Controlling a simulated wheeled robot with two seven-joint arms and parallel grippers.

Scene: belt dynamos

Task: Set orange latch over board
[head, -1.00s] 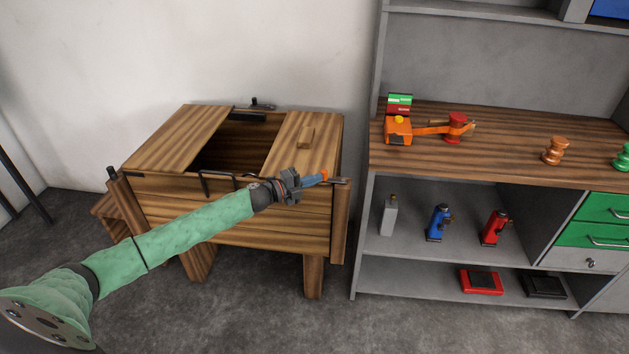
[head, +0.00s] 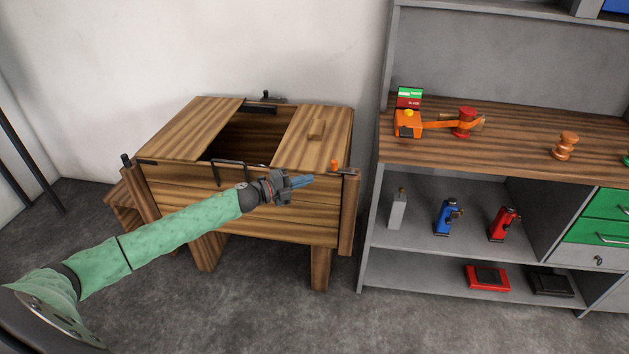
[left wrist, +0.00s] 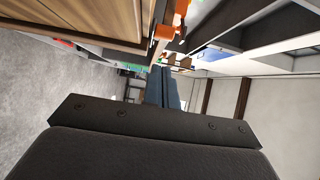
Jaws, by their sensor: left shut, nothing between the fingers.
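The orange latch (head: 334,165) is a small orange piece at the front right corner of the wooden box, beside a dark fitting. It also shows near the top of the left wrist view (left wrist: 172,26). The board is probably the right wooden top panel (head: 296,142) of the box, which has a small wooden block on it; the latch is at its front right corner. My left gripper (head: 311,181) is shut and empty, just left of and below the latch, in front of the box. Its blue-grey fingers (left wrist: 163,88) are together in the left wrist view. My right gripper is out of view.
The box has an open dark gap (head: 243,136) between its top panels and a black handle (head: 230,166) at the front. A grey shelf unit (head: 376,190) with a wooden top stands close to the right, holding tools. The floor in front is clear.

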